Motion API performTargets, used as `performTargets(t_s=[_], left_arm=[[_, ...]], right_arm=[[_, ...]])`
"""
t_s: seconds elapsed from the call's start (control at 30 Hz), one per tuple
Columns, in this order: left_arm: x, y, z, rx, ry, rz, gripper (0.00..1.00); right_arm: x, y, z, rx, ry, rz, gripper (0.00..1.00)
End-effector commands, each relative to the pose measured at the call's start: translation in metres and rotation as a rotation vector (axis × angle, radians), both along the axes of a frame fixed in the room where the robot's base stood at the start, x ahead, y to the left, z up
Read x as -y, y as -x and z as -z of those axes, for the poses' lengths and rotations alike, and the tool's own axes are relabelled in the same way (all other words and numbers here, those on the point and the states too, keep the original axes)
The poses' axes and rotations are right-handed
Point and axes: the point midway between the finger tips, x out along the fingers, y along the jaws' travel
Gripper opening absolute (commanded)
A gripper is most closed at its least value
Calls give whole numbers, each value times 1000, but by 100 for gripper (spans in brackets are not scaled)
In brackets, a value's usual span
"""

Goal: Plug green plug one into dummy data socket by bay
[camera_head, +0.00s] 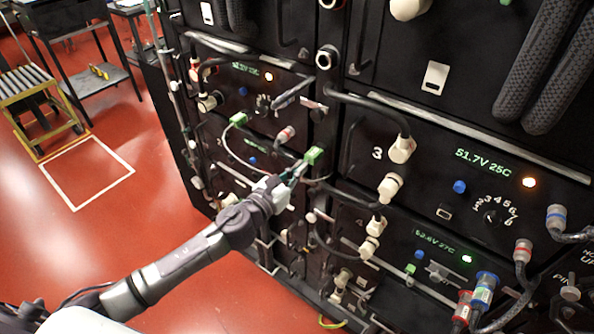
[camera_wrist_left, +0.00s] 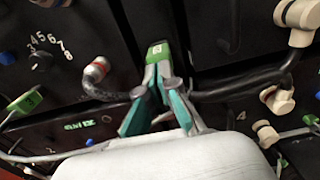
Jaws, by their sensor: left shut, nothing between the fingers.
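A green plug (camera_head: 313,155) is at the rack front just beyond the fingertips of my left gripper (camera_head: 296,172). In the left wrist view this green plug (camera_wrist_left: 157,51) sits right at the tips of the left gripper (camera_wrist_left: 158,76), whose fingers are together with nothing held. I cannot tell whether the tips touch it. A second green plug (camera_head: 238,119) on a thin cable is to the left; it also shows in the left wrist view (camera_wrist_left: 25,102). I cannot read which plug is number one, and I cannot pick out the dummy data socket. My right gripper is not in view.
The black battery rack (camera_head: 465,120) carries many cables and beige connectors (camera_head: 402,149). A cable with a red-ringed connector (camera_wrist_left: 97,69) runs close beside the left fingers. A yellow cart (camera_head: 30,88) and a dark shelf (camera_head: 95,80) stand at the left. The red floor between is clear.

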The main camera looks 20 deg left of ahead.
Motion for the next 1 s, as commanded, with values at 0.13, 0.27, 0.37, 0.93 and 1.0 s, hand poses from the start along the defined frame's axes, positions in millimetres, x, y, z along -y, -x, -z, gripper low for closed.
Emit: performTargets(t_s=[0.13, 0.27, 0.37, 0.93, 1.0], left_arm=[[1, -3, 0, 0, 0, 0, 0], [2, -5, 0, 0, 0, 0, 0], [3, -7, 0, 0, 0, 0, 0], [7, -18, 0, 0, 1, 1, 0], [7, -17, 0, 0, 0, 1, 0]], right_arm=[[-1, 2, 0, -2, 0, -1, 40], [-2, 2, 0, -4, -2, -1, 40], [-4, 2, 0, -4, -4, -1, 40], [-5, 3, -1, -4, -6, -2, 40], [-5, 3, -1, -4, -6, -2, 40]])
